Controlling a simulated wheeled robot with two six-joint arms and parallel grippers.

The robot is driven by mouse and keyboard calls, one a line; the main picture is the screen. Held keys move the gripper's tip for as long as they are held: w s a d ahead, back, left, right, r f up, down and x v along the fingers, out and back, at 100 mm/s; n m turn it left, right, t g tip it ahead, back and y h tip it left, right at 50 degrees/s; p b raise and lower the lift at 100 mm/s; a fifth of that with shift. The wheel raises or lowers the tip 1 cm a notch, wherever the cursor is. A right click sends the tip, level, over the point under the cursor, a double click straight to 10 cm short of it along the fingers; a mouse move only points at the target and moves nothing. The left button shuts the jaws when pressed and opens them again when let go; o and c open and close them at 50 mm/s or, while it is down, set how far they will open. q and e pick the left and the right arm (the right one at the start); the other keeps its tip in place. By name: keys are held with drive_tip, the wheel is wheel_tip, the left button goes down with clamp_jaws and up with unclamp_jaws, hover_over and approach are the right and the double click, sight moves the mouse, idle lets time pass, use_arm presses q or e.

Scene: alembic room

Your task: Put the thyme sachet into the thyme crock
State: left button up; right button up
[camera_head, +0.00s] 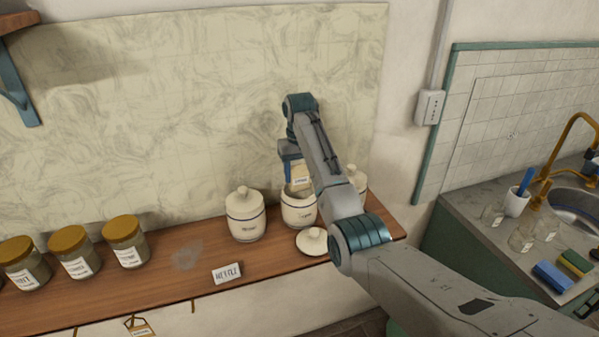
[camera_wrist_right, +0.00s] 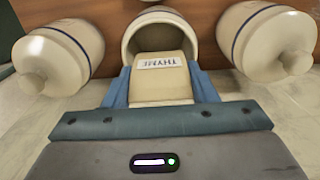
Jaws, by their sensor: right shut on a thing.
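My right gripper (camera_head: 291,165) is shut on the cream thyme sachet (camera_head: 301,175). In the right wrist view, the gripper (camera_wrist_right: 159,84) has its blue fingers on both sides of the sachet (camera_wrist_right: 160,88), whose label reads THYME upside down. The sachet's far end is at the mouth of an open white crock (camera_wrist_right: 131,42); I cannot tell whether it is inside the rim. In the head view, this crock (camera_head: 296,213) stands upright on the wooden shelf under the gripper, partly hidden by my arm. Its label is too small to read surely. My left gripper is not in view.
A lid (camera_head: 312,240) lies in front of the open crock. Lidded crocks stand to its left (camera_head: 245,217) and right (camera_head: 356,177). Several brown-lidded jars (camera_head: 125,243) and a small sign (camera_head: 227,273) share the shelf (camera_head: 170,285). A sink counter (camera_head: 465,226) is at right.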

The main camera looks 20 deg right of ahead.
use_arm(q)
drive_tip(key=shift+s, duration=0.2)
use_arm(e)
drive_tip(key=o, duration=1)
drive_tip(key=shift+o, duration=0.2)
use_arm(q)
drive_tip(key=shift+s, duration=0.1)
